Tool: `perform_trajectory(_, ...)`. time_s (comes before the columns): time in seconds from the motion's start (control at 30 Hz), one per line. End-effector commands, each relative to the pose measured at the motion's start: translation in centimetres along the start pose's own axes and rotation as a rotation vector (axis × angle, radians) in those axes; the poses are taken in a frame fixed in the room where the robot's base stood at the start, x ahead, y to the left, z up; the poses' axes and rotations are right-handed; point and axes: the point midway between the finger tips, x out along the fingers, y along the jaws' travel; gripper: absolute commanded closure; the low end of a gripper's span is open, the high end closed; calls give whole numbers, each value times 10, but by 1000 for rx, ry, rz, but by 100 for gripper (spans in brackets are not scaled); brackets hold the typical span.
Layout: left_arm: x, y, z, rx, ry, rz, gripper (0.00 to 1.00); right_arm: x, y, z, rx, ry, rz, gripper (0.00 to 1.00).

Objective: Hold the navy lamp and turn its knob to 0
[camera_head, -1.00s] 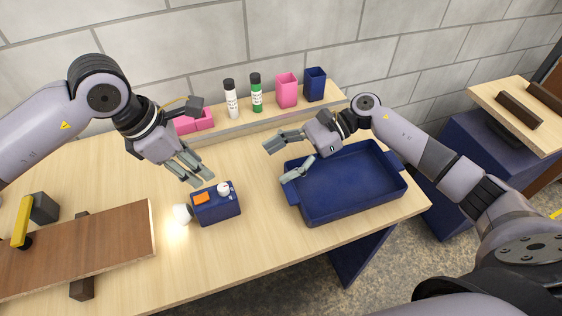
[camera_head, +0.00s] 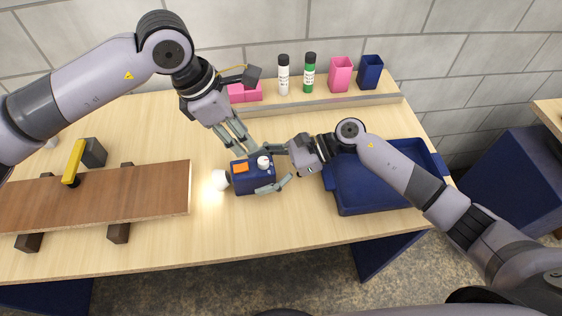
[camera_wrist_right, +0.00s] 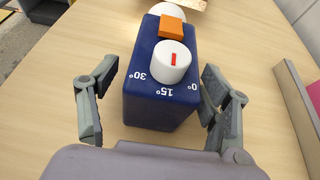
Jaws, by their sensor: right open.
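The navy lamp (camera_head: 245,185) stands on the table, its white bulb (camera_head: 219,180) glowing at its left end. On top are an orange block (camera_head: 241,168) and a white knob (camera_head: 264,162). In the right wrist view the knob (camera_wrist_right: 170,62) has a red line, roughly in line with the 15° mark, between 30° and 0°. My right gripper (camera_head: 264,169) is open, its fingers on either side of the lamp's knob end; a gap shows on the left in the wrist view. My left gripper (camera_head: 243,149) points down just behind the lamp; its finger gap is unclear.
A navy tray (camera_head: 388,208) lies to the right, under my right arm. A brown board (camera_head: 90,197) on dark blocks lies to the left. Table in front of the lamp is clear.

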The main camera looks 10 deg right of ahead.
Motion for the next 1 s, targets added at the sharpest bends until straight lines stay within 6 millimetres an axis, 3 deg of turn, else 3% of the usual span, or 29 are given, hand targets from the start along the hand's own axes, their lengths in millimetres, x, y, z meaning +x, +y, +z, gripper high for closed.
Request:
perform_trajectory(0.2,0,0,0,0,0,0,67,16,0,0,-1,0,-1,28)
perform_trajectory(0.5,0,0,0,0,0,0,67,18,0,0,-1,0,-1,28)
perform_trajectory(1.0,0,0,0,0,0,0,67,18,0,0,-1,0,-1,62)
